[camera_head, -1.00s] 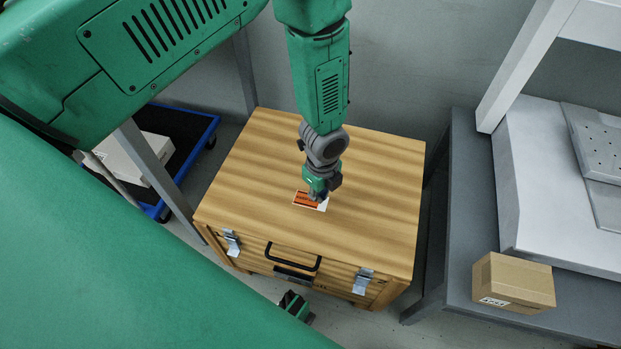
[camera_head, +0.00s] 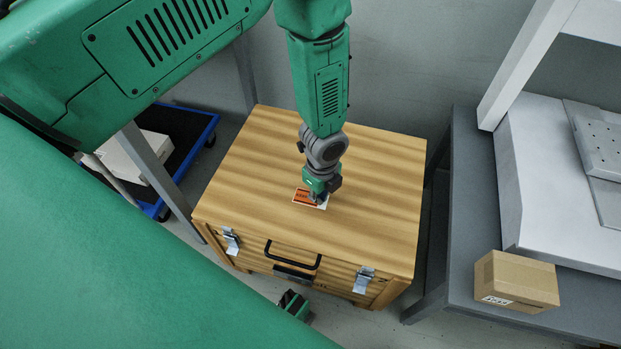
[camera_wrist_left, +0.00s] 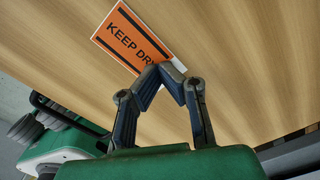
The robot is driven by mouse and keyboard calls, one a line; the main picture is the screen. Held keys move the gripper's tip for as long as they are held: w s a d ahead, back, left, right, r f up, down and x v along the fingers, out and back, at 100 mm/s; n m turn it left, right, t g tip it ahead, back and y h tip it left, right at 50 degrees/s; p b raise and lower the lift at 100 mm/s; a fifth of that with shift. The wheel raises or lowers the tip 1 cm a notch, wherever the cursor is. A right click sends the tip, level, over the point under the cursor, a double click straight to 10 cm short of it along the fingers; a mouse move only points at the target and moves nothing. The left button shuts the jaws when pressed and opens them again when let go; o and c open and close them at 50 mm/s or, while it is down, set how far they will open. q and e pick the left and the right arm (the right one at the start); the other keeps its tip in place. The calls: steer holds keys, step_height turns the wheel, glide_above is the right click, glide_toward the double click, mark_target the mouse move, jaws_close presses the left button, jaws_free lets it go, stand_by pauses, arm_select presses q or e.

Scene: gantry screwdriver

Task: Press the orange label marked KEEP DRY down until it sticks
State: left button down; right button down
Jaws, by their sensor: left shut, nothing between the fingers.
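The orange KEEP DRY label (camera_head: 303,196) lies on the top of the wooden case (camera_head: 270,150), toward its front middle. In the left wrist view the label (camera_wrist_left: 131,38) shows black text and black bars, with a white edge near the fingers. My left gripper (camera_head: 318,201) points down at the label's right part. In the left wrist view its fingertips (camera_wrist_left: 163,68) are together and empty, over the label's edge and hiding its end. I cannot tell whether they touch it. A green gripper part (camera_head: 294,304), apparently my right one, shows low in front of the case; its fingers are unclear.
The case has a black handle (camera_head: 292,257) and metal latches (camera_head: 363,280) in front. A grey bench (camera_head: 470,230) at the right bears a cardboard box (camera_head: 515,282). A blue cart (camera_head: 207,131) with a box stands at the left. The case top around the label is clear.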

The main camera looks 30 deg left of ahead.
arm_select(q)
step_height(320, 180, up, 7)
steer(key=p, duration=0.6)
steer(key=shift+p, duration=0.35)
steer(key=shift+s+f, duration=0.1)
